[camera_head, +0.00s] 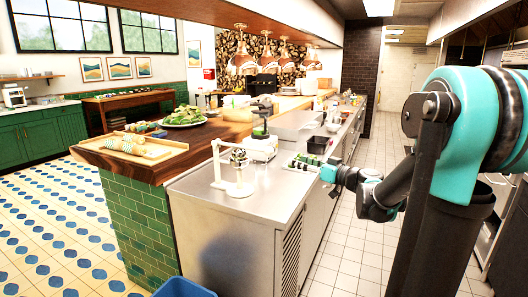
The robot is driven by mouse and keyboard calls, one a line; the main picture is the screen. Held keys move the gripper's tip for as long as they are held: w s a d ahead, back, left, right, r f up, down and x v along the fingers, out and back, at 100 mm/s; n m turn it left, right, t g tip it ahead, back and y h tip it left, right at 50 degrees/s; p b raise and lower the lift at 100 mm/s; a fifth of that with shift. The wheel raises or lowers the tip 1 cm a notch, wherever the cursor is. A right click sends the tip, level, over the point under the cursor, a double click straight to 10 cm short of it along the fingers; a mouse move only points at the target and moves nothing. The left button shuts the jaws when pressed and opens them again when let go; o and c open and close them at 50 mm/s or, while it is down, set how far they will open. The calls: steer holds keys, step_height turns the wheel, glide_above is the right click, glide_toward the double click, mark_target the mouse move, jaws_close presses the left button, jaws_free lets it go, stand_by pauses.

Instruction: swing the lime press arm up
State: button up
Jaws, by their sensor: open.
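A white upright device (236,187) stands on the near end of the steel counter. It has a flat base, a post at its left, and a rounded part at mid-height. Behind it is a pale machine (262,148) with a green part and a dark top piece. I cannot tell for sure which of the two is the lime press, nor how its arm is set. My gripper (329,172) is at the counter's right edge, to the right of both and apart from them. It is open; its fingers are small and hard to make out.
A green-and-white row of small items (303,162) lies on the counter just left of my gripper. A black container (317,145) stands behind it. A wooden tray (133,152) and a plate of greens (184,117) sit on the wooden counter (150,171). The tiled aisle (341,235) has free floor.

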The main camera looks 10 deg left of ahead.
mark_target(273, 152)
steer(key=x, duration=1.6)
steer(key=shift+f, duration=0.1)
jaws_close()
